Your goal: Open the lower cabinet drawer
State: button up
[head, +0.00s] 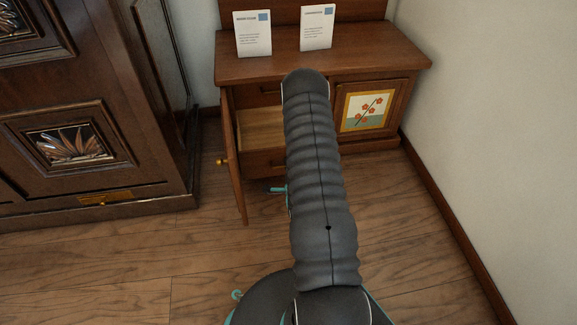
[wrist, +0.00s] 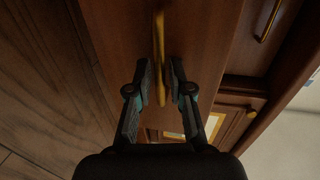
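The wooden cabinet (head: 400,62) stands against the back wall. Its lower drawer (head: 263,164) lies below an open compartment, and my arm hides part of its front. In the wrist view a wooden front (wrist: 200,30) fills the middle, with a long brass handle (wrist: 159,22) on it. My gripper (wrist: 160,72) has one finger on each side of this handle. The fingers are apart, with a gap visible beside the handle, so it is open.
A left cabinet door (head: 235,165) with a brass knob stands swung open. A painted door (head: 367,110) is shut on the right. Two cards (head: 253,34) (head: 316,28) stand on top. A dark armoire (head: 120,130) is at left, a white wall at right. Front floor is bare.

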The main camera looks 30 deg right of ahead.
jog(key=v, duration=1.1)
jog(key=shift+s, duration=0.3)
jog(key=shift+a, duration=0.15)
